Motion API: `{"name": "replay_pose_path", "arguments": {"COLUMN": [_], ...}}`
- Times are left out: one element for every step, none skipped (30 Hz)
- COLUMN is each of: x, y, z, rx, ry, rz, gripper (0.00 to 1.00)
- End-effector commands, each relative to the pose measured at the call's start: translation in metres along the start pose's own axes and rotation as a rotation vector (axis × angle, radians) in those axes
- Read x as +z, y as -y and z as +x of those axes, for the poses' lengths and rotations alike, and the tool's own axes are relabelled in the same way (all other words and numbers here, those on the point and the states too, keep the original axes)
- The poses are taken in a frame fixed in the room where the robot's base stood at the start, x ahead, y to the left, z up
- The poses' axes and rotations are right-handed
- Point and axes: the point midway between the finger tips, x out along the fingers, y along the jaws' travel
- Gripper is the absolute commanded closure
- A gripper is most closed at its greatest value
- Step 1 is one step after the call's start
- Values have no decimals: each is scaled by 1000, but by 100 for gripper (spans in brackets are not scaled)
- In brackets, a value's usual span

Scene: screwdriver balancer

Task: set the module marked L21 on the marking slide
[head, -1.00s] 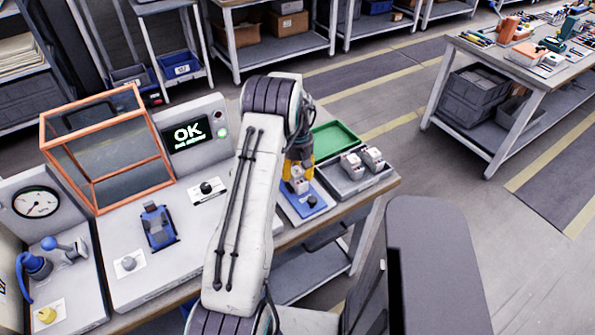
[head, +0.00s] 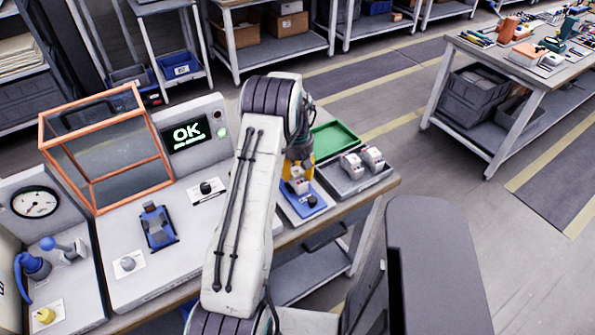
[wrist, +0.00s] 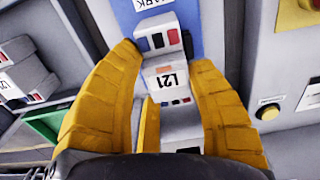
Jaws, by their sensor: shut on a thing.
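The module marked L21 (wrist: 170,78) is white and grey, with its label facing my wrist camera. My gripper (wrist: 164,62) has its yellow fingers on both sides of the module and is shut on it. The marking slide (wrist: 210,30) is blue and lies beneath the module, with a partly visible MARK label. In the head view, the module (head: 298,186) is over the slide (head: 296,208), below my gripper (head: 299,168). I cannot tell whether the module rests on the slide or hangs just above it.
A grey tray (head: 365,184) with two similar modules (head: 362,160) stands right of the slide, and an empty green tray (head: 335,138) is behind. An orange-framed guard (head: 105,150), an OK screen (head: 188,133) and a blue fixture (head: 158,228) are to the left.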

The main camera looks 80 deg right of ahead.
Motion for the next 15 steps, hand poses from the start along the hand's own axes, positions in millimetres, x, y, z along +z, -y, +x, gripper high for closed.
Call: {"name": "replay_pose_path", "arguments": {"x": [0,0,0,0,0,0,0,0,0,0,0,0,0,0,0], "y": [0,0,0,0,0,0,0,0,0,0,0,0,0,0,0], "z": [0,0,1,1,1,2,2,2,3,3,4,4,4,5,5], "rx": [0,0,0,0,0,0,0,0,0,0,0,0,0,0,0], "ry": [0,0,0,0,0,0,0,0,0,0,0,0,0,0,0], "rz": [0,0,0,0,0,0,0,0,0,0,0,0,0,0,0], "gripper": [87,87,87,87,87,87,87,87,87,87,87,87,87,87,87]}}
